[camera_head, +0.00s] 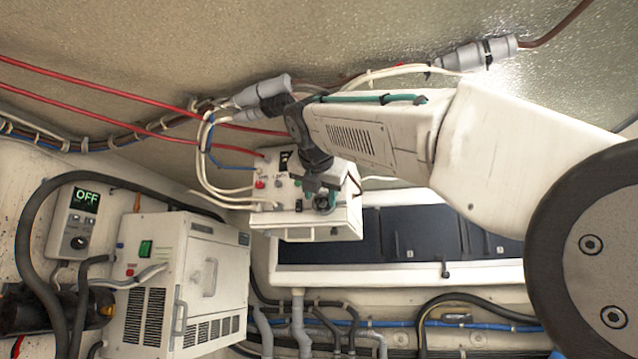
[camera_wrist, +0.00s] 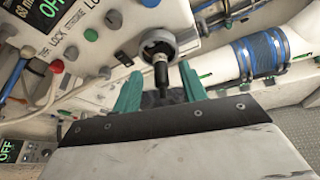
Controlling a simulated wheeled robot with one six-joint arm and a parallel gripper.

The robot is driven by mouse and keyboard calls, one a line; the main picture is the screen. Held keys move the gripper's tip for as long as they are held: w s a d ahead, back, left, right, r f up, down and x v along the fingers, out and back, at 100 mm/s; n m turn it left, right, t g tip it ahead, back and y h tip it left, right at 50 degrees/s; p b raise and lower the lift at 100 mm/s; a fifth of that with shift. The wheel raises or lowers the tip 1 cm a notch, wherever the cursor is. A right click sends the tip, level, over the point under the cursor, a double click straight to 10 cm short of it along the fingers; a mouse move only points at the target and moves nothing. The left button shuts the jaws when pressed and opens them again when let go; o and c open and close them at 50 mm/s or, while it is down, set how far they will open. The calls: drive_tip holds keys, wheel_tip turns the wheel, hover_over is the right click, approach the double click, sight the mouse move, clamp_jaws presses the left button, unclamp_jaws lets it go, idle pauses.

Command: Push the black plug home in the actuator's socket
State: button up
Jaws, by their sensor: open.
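The black plug (camera_wrist: 161,76) shows in the wrist view, its upper end at the round grey-rimmed socket (camera_wrist: 146,42). I cannot tell how deep it sits. The actuator (camera_wrist: 70,55) is a white panel with a green display and coloured buttons. In the head view I take it to be the white box (camera_head: 290,218) under the arm. My gripper (camera_wrist: 159,82) has green fingers, open, one on each side of the plug with a gap to each. In the head view my gripper (camera_head: 322,192) is at the box's front; the plug is not clear there.
A blue-wrapped white pipe (camera_wrist: 262,54) runs right of the socket. White cables (camera_head: 208,165) loop left of the box. A white cabinet (camera_head: 185,280) stands lower left, beside an OFF display unit (camera_head: 80,220). A framed dark panel (camera_head: 430,235) lies behind the box.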

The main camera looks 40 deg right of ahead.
drive_tip(key=shift+w+d+f, duration=0.2)
drive_tip(key=shift+w+d, duration=0.15)
clamp_jaws()
unclamp_jaws()
drive_tip(key=shift+w+d, duration=0.1)
drive_tip(key=v, duration=0.8)
